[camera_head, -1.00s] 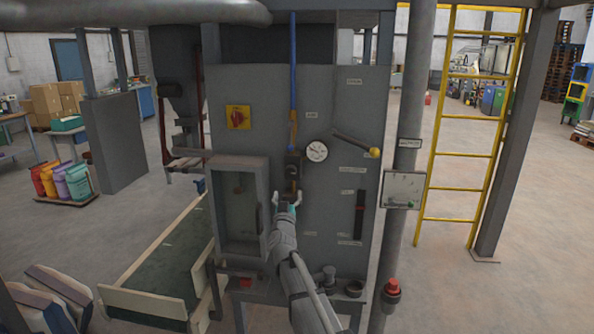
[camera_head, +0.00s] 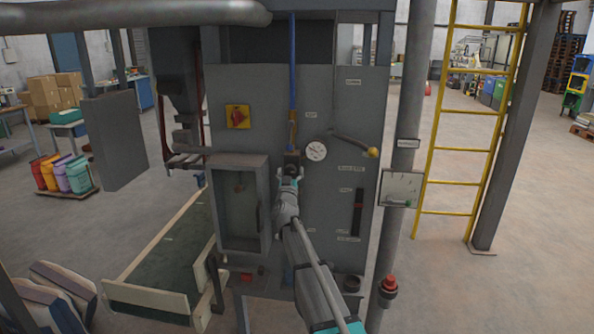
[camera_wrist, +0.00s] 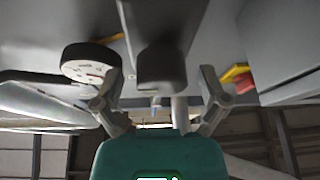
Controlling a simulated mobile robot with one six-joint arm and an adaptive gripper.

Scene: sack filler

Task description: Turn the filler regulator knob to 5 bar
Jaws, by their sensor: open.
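The filler regulator (camera_head: 292,158) is a dark block on the grey panel, below a blue pipe. My gripper (camera_head: 290,171) hides its lower part in the head view. In the wrist view its dark rounded knob (camera_wrist: 161,70) shows up close. My gripper (camera_wrist: 160,97) is open, with one finger on each side of the knob and a visible gap on both sides. The round white pressure gauge (camera_head: 316,151) is right of the regulator; in the wrist view it is the disc at the left (camera_wrist: 90,64). Its reading is too small to tell.
A yellow plate with a red switch (camera_head: 238,117) is left of the regulator. A yellow-ended lever (camera_head: 373,152) sticks out at the right. A glass-fronted box (camera_head: 240,205) stands out from the panel at lower left, close to my arm.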

